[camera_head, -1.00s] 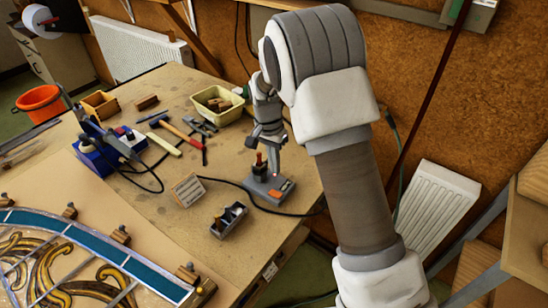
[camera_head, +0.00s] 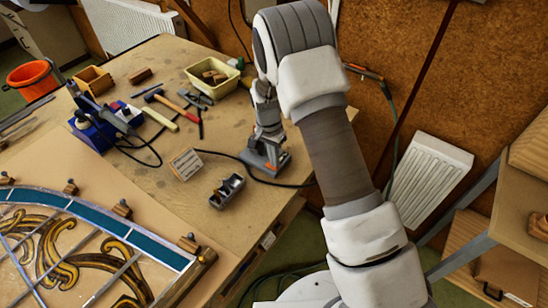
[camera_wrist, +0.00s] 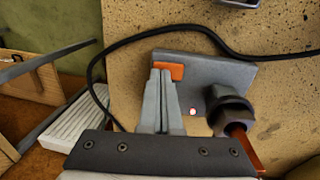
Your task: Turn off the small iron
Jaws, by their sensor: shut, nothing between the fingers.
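A small grey iron station (camera_head: 262,163) stands near the right edge of the bench, partly hidden behind my gripper. In the wrist view the station (camera_wrist: 207,72) has an orange switch (camera_wrist: 170,71), a small lit red light (camera_wrist: 193,112) and a dark holder (camera_wrist: 229,106) with an orange-brown handle in it. My gripper (camera_wrist: 161,76) is shut and empty, its fingertips over the station right beside the orange switch. I cannot tell whether they touch it. In the head view my gripper (camera_head: 268,150) points down onto the station.
A black cable (camera_wrist: 130,41) runs around the station. A grey metal holder (camera_head: 227,191) and a small lettered block (camera_head: 185,163) stand nearby. A blue station (camera_head: 95,132), hammer (camera_head: 181,109) and yellow tray (camera_head: 212,76) are farther off. The leaded panel (camera_head: 75,240) lies at the left front.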

